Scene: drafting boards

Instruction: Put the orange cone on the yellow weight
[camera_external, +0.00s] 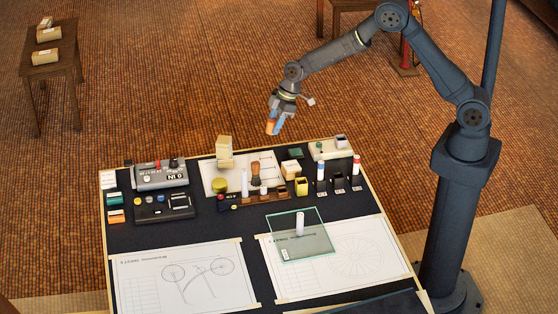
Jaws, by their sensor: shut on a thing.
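My gripper (278,124) hangs in the air above the back of the drafting board, pointing down. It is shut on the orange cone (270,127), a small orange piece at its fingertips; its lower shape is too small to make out. A round yellow piece (219,186), which looks like the yellow weight, lies on a pale sheet at the back left of the board. Its top looks bare. My gripper is above it and to its right, well apart from it.
A stacked cream block (224,151) stands behind the yellow piece. A grey control box (161,175) is to its left. A small yellow box (301,186) and several capped bottles stand to the right. A glass plate (302,242) with a white cylinder is in front.

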